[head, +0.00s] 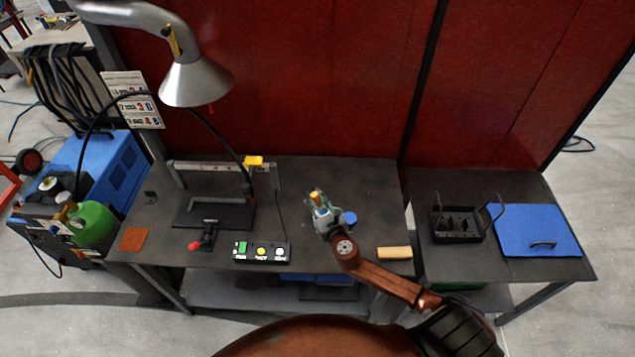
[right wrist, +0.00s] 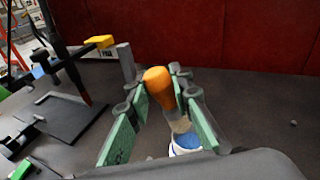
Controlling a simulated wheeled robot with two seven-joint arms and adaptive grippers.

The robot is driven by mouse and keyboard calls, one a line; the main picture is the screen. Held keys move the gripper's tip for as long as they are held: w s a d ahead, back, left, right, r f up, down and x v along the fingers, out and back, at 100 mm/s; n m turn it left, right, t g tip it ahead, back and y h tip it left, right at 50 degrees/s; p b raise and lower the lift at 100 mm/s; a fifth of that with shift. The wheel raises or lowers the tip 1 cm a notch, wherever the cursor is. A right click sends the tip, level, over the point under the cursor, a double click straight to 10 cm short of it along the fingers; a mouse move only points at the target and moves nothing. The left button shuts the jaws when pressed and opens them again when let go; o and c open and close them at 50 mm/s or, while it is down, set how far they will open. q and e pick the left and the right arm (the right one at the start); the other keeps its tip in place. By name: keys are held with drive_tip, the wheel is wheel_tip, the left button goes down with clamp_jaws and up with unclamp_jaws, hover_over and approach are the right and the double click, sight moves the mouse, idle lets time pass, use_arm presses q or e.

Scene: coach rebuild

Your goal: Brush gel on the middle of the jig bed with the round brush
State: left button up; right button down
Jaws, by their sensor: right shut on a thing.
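My right gripper (head: 319,203) is over the middle of the dark table, right of the jig. It is shut on the round brush, whose orange handle (head: 315,196) sticks up between the fingers. In the right wrist view the brush handle (right wrist: 159,86) stands between the green finger pads (right wrist: 160,115). Its lower end points toward a white and blue pot (right wrist: 186,145); I cannot tell whether it touches. The pot's blue part (head: 349,218) shows beside the gripper in the head view. The jig bed (head: 210,215) is a flat black plate left of the gripper. My left gripper is not in view.
A metal frame with a yellow block (head: 253,161) stands over the jig. A red-knobbed clamp (head: 205,238) and a button box (head: 262,252) lie in front. A wooden block (head: 395,253) lies right. A black rack (head: 458,224) and blue lid (head: 537,230) are on the side table.

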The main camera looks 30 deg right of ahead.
sight(317, 204)
use_arm(q)
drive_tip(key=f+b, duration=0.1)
drive_tip(key=b, duration=0.1)
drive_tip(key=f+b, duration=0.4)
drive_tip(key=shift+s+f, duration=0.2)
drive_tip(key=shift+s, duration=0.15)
use_arm(e)
drive_tip(key=shift+h, duration=0.3)
drive_tip(key=f, duration=0.1)
drive_tip(key=w+d+f, duration=0.1)
drive_tip(key=f, duration=0.3)
drive_tip(key=shift+w+d+f, duration=0.1)
drive_tip(key=shift+w+d, duration=0.05)
drive_tip(key=shift+d, duration=0.05)
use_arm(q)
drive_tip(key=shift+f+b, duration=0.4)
use_arm(e)
drive_tip(key=shift+f, duration=0.5)
drive_tip(key=shift+f, duration=0.2)
idle(0.6)
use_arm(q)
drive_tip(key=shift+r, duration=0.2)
use_arm(e)
drive_tip(key=shift+r, duration=0.1)
use_arm(q)
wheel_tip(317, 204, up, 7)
drive_tip(key=p, duration=0.7)
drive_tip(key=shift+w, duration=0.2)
use_arm(e)
wheel_tip(317, 204, up, 7)
